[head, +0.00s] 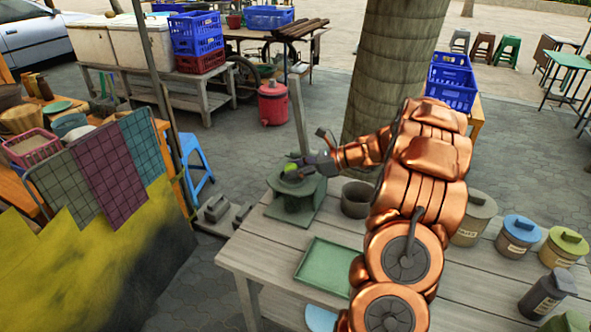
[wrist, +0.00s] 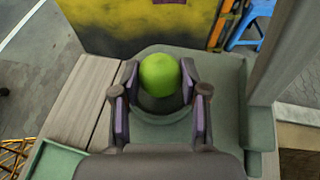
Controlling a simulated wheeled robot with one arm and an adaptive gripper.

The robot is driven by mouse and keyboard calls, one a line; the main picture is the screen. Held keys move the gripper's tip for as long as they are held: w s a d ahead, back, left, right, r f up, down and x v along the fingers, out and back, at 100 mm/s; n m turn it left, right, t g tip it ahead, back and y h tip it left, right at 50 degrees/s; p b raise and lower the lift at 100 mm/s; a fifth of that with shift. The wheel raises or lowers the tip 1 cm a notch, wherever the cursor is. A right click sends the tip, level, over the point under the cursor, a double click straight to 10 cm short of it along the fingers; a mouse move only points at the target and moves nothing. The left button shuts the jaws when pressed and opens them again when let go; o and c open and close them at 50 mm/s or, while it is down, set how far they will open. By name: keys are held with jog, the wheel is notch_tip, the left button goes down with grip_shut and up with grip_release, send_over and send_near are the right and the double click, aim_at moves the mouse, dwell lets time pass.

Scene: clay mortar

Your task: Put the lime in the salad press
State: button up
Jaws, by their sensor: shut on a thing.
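The lime (wrist: 160,74) is bright green and sits between the two fingers of my gripper (wrist: 160,88). My gripper is shut on it. In the head view the lime (head: 290,169) shows at the tip of my gripper (head: 297,167), over the round top of the salad press (head: 297,188). The salad press is dark green and stands at the far left corner of the wooden table. In the wrist view the press (wrist: 228,85) lies beneath the lime and fingers. I cannot tell whether the lime touches it.
A grey pot (head: 356,200) stands to the right of the press. A green tray (head: 322,267) lies nearer on the table (head: 250,250). Lidded canisters (head: 519,232) line the right side. An upright wooden post (head: 299,120) rises behind the press.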

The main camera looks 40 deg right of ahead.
jog(key=shift+f, duration=0.3)
jog(key=shift+f, duration=0.1)
jog(key=o, duration=1.1)
jog(key=shift+f, duration=0.1)
jog(key=shift+o, duration=0.2)
jog(key=shift+s+d+r, duration=0.15)
jog(key=shift+d+r, duration=0.05)
jog(key=shift+r, duration=0.1)
jog(key=b+v, duration=0.1)
jog(key=v, duration=1)
jog(key=shift+s, duration=0.25)
